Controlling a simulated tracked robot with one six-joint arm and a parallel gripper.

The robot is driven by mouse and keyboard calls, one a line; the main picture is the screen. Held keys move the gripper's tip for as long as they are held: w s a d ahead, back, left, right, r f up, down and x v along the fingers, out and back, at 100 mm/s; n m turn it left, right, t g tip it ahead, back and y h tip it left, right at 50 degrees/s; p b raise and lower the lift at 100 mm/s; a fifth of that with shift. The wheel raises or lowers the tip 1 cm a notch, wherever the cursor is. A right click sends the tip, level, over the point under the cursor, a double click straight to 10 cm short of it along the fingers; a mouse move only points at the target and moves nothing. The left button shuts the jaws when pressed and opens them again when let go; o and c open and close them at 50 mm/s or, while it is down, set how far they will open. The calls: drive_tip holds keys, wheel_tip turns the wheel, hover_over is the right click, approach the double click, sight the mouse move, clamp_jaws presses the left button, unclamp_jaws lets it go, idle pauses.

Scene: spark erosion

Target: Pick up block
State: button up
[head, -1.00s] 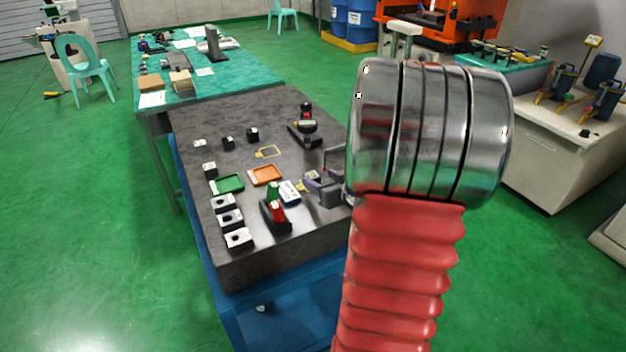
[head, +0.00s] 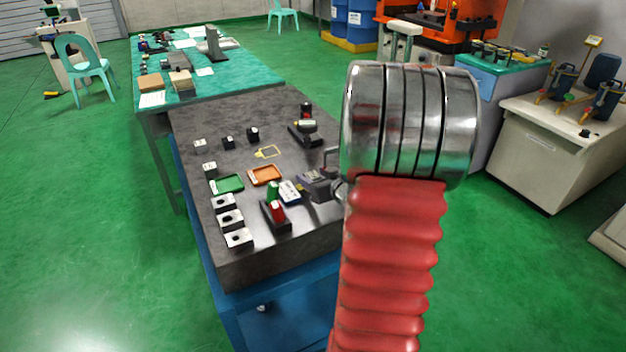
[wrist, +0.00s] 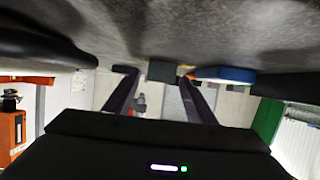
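Several small blocks stand on the dark stone slab. A grey block (head: 209,169) stands left of the orange tray. Three pale blocks with dark holes, one of them the front block (head: 238,238), line the left front edge. Dark blocks (head: 228,142) stand farther back. My gripper (head: 312,184) is low over the slab, right of the trays, partly hidden by my arm. In the wrist view my gripper (wrist: 157,88) has its fingers apart with nothing held. A dark grey block (wrist: 162,71) shows ahead between the fingertips; which block it is I cannot tell for sure.
A blue-white box (head: 290,192) lies just left of my gripper. A stand with red and green cylinders (head: 276,211) is in front. A green tray (head: 228,184) and an orange tray (head: 265,175) lie leftward. The slab's back left is mostly clear.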

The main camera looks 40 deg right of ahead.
clamp_jaws()
idle(0.4)
drive_tip(key=shift+r, duration=0.15)
